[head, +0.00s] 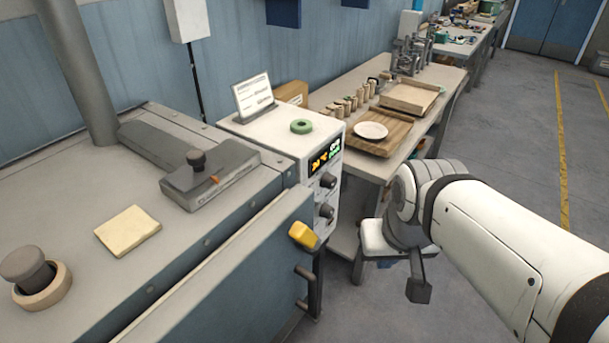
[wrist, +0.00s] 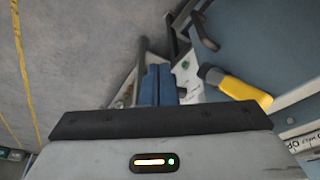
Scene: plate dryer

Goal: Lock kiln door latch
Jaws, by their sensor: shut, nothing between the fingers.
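The kiln door (head: 225,285) is the blue panel at the front of the grey-topped kiln (head: 75,190). A yellow latch grip (head: 303,234) sticks out at the door's right end. In the wrist view the yellow grip (wrist: 245,92) is at the right, with a grey collar at its end. My gripper (wrist: 157,72) shows there as two blue fingers side by side, shut and empty. They are left of the yellow grip and apart from it. Whether the latch is locked cannot be told.
A control box (head: 285,140) with a lit display and dark knobs stands beside the kiln. A dark door handle (head: 306,285) juts out below the latch. A workbench (head: 340,90) with a plate (head: 370,130) is behind. Grey floor (head: 500,150) is open to the right.

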